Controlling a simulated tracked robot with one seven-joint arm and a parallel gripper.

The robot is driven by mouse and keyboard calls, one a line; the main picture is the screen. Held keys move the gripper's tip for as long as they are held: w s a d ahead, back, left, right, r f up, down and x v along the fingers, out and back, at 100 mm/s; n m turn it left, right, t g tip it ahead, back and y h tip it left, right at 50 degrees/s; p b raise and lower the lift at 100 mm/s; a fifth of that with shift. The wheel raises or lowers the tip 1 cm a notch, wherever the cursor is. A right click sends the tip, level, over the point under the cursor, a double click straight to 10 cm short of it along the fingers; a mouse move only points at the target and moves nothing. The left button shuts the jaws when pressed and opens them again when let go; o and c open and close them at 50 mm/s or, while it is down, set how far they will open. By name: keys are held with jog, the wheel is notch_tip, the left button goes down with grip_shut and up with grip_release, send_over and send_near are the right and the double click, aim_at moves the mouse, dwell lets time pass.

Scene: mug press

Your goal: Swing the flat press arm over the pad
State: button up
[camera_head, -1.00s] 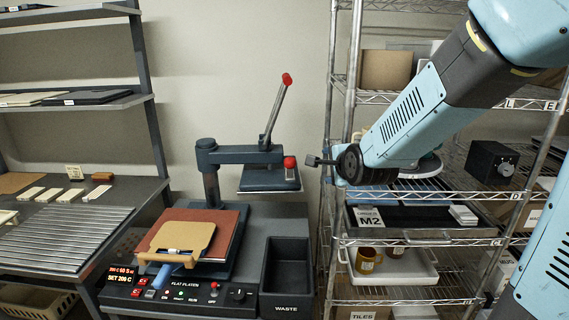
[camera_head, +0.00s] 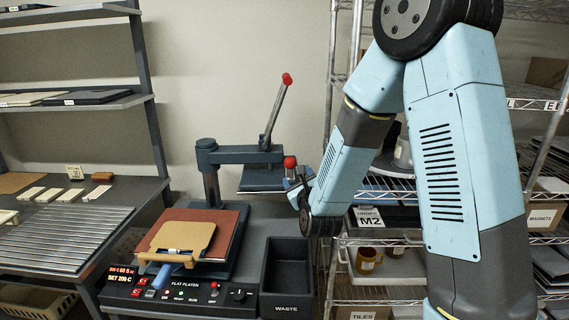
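The flat press arm (camera_head: 240,156) reaches right from its post (camera_head: 211,185), with its flat platen (camera_head: 262,179) hanging out to the right, clear of the pad. A tall red-tipped lever (camera_head: 276,112) stands up from it, and a red-topped knob (camera_head: 290,163) is at its right end. The pad (camera_head: 226,225) is on the press base, with a tan board and a pen on top. My gripper (camera_head: 296,177) is beside the red-topped knob at the platen's right end. Its fingers are small and partly hidden, so contact and opening are unclear.
A black waste bin (camera_head: 288,272) stands below the platen, right of the control panel (camera_head: 185,291). A wire rack (camera_head: 400,188) with mugs and boxes is behind my arm. A roller table (camera_head: 62,238) lies at left. Space above the pad is clear.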

aim_at(291, 165)
jog(key=x, duration=1.2)
jog(key=shift+w, duration=0.1)
